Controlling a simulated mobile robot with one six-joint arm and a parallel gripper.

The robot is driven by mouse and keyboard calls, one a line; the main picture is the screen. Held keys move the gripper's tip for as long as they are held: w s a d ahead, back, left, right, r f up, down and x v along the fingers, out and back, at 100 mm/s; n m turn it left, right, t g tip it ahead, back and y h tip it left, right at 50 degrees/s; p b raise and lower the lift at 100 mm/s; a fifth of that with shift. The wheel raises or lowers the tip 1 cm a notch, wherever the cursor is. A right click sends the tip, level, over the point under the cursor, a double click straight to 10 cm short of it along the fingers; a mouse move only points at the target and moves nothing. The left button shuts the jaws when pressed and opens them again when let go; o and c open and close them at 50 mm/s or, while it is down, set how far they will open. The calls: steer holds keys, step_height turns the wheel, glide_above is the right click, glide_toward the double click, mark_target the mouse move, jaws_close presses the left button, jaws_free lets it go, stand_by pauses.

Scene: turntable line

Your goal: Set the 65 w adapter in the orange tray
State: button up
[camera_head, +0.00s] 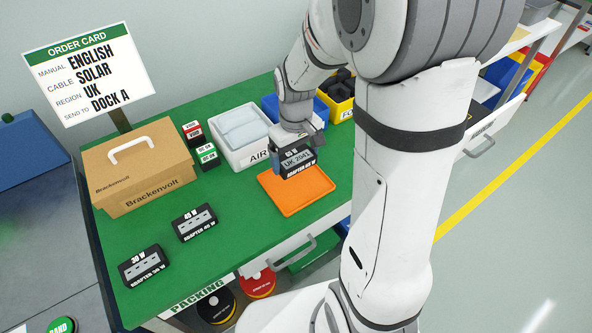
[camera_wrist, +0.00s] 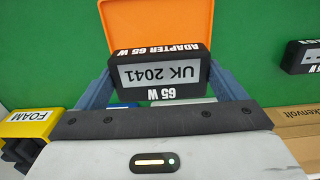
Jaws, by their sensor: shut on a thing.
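The 65 W adapter (camera_head: 296,163) is a black block with a grey label reading UK 2041. My gripper (camera_head: 297,148) is shut on it and holds it over the back part of the orange tray (camera_head: 298,198). In the wrist view the adapter (camera_wrist: 160,74) sits between the two blue-grey fingers of my gripper (camera_wrist: 160,88). The flat, empty orange tray (camera_wrist: 190,14) shows behind it there. Whether the adapter touches the tray is hard to tell; it appears a little above it.
A 45 W adapter (camera_head: 195,223) and a 30 W adapter (camera_head: 143,266) lie on the green bench (camera_head: 225,235). A Brackenvolt carton (camera_head: 140,170), small red and green boxes (camera_head: 207,156) and a white AIR bin (camera_head: 245,156) stand behind. A yellow FOAM bin (camera_head: 341,108) is at the back.

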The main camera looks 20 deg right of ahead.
mark_target(296, 183)
steer(key=shift+f, duration=3.55)
steer(key=shift+b, duration=0.3)
steer(key=shift+f, duration=0.25)
steer(key=o, duration=0.9)
steer(key=shift+r, duration=0.1)
step_height(296, 183, up, 12)
steer(key=shift+r+p, duration=0.15)
steer(key=shift+p, duration=0.5)
steer(key=s+r+m, duration=0.1)
steer(key=s+r, duration=0.1)
steer(key=s, duration=0.2)
steer(key=s+r+m+t, duration=0.1)
steer(key=s+r, duration=0.1)
steer(key=s, duration=0.3)
steer(key=s+r+m+t, duration=0.1)
steer(key=s+r, duration=0.1)
steer(key=s, duration=0.2)
steer(key=shift+s+d+m, duration=0.25)
steer(key=shift+d+m, duration=0.05)
